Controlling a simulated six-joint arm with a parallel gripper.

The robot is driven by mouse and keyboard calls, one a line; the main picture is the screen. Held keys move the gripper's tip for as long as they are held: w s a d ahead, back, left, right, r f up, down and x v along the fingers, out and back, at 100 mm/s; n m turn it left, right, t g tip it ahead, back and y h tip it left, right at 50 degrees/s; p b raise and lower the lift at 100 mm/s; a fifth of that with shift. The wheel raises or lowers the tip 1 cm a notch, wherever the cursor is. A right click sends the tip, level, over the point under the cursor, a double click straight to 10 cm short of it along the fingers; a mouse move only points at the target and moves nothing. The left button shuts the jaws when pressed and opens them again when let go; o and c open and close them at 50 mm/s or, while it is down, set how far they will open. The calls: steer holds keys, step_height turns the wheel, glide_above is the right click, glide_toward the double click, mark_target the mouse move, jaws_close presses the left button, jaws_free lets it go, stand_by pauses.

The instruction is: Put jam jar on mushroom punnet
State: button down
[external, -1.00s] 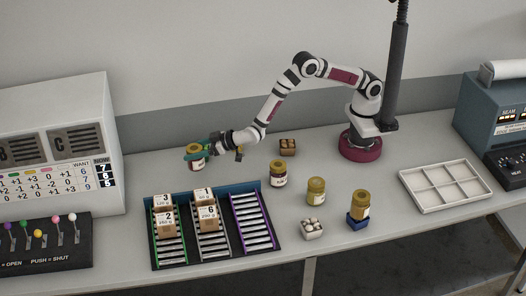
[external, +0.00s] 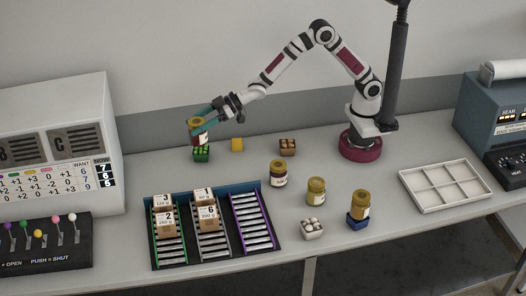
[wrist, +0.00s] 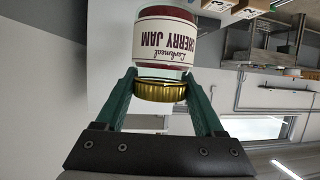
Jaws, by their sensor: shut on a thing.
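My gripper (external: 197,134) is shut on the jam jar (external: 196,125), a red jar with a gold lid and a white label. In the wrist view the jar (wrist: 165,45) reads "Cherry Jam", and the fingers grip it near its lid. In the external view it is raised at the back left, just over a green punnet (external: 201,154); I cannot tell the exact gap. The mushroom punnet (external: 312,231), a small pale box with whitish mushrooms on top, stands at the front middle, well right of my gripper. Nothing stands on it.
A dark jar (external: 278,174), a yellowish jar (external: 316,191) and a jar (external: 360,204) on a blue punnet (external: 357,222) stand near the mushroom punnet. A brown-filled punnet (external: 287,147) and yellow block (external: 237,144) are behind. A rack (external: 268,247) with boxes lies front left.

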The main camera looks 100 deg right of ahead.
steer(key=s+a+r+n+g+y, duration=0.1)
steer(key=s+a+r+n+y, duration=0.15)
steer(key=a, duration=0.35)
steer(key=s+a+r+n+g+y, duration=0.1)
steer(key=a+n+g+y, duration=0.1)
steer(key=a+n+y, duration=0.3)
steer(key=n+g+y, duration=0.4)
steer(key=n+g, duration=0.7)
steer(key=g, duration=0.1)
glide_above(311, 223)
step_height(311, 223, down, 16)
steer(key=shift+f, duration=0.25)
steer(key=shift+f, duration=0.1)
